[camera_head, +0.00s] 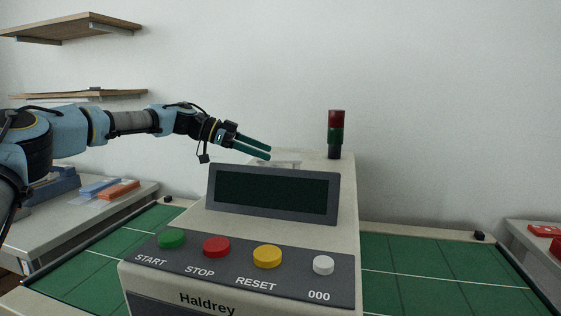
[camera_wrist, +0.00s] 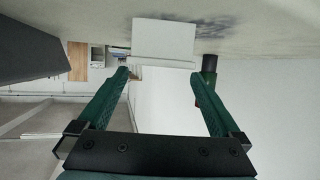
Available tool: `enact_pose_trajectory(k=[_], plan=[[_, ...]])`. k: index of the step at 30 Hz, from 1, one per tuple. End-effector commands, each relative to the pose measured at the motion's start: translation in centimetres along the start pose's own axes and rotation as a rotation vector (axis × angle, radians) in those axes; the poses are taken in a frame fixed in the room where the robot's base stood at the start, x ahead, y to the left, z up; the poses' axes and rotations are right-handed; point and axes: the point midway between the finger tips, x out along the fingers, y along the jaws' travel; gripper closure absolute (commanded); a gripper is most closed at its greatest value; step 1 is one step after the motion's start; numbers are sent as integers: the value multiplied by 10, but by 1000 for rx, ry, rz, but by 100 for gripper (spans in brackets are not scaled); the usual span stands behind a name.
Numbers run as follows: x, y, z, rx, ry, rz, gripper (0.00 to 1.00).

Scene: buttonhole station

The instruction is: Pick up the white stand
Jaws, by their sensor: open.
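The white stand (camera_head: 287,162) is a small, pale, flat-looking piece on top of the cream machine, behind its dark display. In the wrist view the white stand (camera_wrist: 164,38) shows as a white plate with a ledge, just past my fingertips and about as wide as the gap between them. My gripper (camera_head: 268,153) reaches in from the left, its two green fingers tilted down toward the stand. In the wrist view my gripper (camera_wrist: 160,76) is open, with nothing held between its fingers. The head view shows only part of the stand beside the fingertips.
The display (camera_head: 273,191) rises in front. Coloured buttons line the sloped panel (camera_head: 345,288). Wooden shelves (camera_head: 80,95) hang on the left wall.

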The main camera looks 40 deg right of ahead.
Motion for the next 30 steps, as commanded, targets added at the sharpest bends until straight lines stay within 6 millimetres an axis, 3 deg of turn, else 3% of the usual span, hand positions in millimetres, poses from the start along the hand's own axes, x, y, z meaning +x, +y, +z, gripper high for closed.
enact_pose_trajectory(k=[13,22,30], plan=[[50,1,-2,0,1,0,0],[55,0,0,0,0,-2,0],[55,0,0,0,0,-2,30]])
